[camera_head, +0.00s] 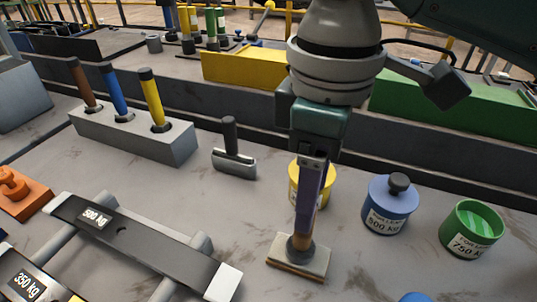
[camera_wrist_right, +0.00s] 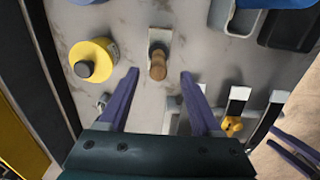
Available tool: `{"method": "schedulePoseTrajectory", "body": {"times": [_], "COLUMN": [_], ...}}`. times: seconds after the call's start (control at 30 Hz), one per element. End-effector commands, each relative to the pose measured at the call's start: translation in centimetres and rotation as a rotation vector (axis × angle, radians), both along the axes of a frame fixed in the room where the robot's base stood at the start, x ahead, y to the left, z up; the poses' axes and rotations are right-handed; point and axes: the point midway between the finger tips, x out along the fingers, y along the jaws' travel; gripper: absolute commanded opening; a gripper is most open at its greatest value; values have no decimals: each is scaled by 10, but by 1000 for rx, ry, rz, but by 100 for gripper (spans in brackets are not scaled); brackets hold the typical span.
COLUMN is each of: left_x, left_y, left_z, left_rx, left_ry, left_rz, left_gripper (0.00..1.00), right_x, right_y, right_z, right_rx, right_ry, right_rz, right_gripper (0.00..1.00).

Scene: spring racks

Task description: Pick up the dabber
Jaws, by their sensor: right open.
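The dabber (camera_head: 299,262) stands upright on the grey bench. It has a square pale pad and a brown wooden handle, which shows in the right wrist view (camera_wrist_right: 158,67). My right gripper (camera_head: 305,222) points down at it and hides most of the handle in the head view. In the right wrist view, its two purple fingers (camera_wrist_right: 160,74) are open, one on each side of the handle, with clear gaps. A pair of purple fingers (camera_wrist_right: 294,150), apparently my left gripper, shows at the lower right of the wrist view; its opening is unclear.
A yellow pot (camera_head: 323,183) stands just behind the right gripper. A blue pot (camera_head: 388,210) and a green pot (camera_head: 472,230) stand to its right. A T-handled tool (camera_head: 233,162) and a 500 kg rack (camera_head: 150,240) lie to the left. A block (camera_head: 130,138) holds coloured-handled tools.

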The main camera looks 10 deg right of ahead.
Motion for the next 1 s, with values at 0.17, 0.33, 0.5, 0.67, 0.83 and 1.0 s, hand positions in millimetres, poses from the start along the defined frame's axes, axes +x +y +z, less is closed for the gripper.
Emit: {"method": "schedulePoseTrajectory", "body": {"times": [0.17, 0.33, 0.5, 0.67, 0.83, 1.0], "left_x": [0, 0, 0, 0, 0, 0], "left_y": [2, 2, 2, 1, 0, -1], "left_z": [-2, -5, -9, -9, -9, -9], "left_rx": [6, 6, 5, 4, -2, -6], "left_ry": [-1, -1, -1, -1, 0, 1], "left_rz": [-2, -2, -3, -2, 2, 4], "left_gripper": [50, 50, 50, 50, 50, 50], "right_x": [0, 2, 3, 4, 4, 4], "right_y": [0, 1, 1, 1, 1, 1], "right_z": [-19, -43, -66, -71, -70, -70], "right_rx": [1, -1, -1, 0, 1, 1], "right_ry": [1, 2, 1, -2, -3, -3], "right_rz": [-1, -2, 0, 0, 0, 0], "right_gripper": [66, 66, 66, 66, 62, 43]}}
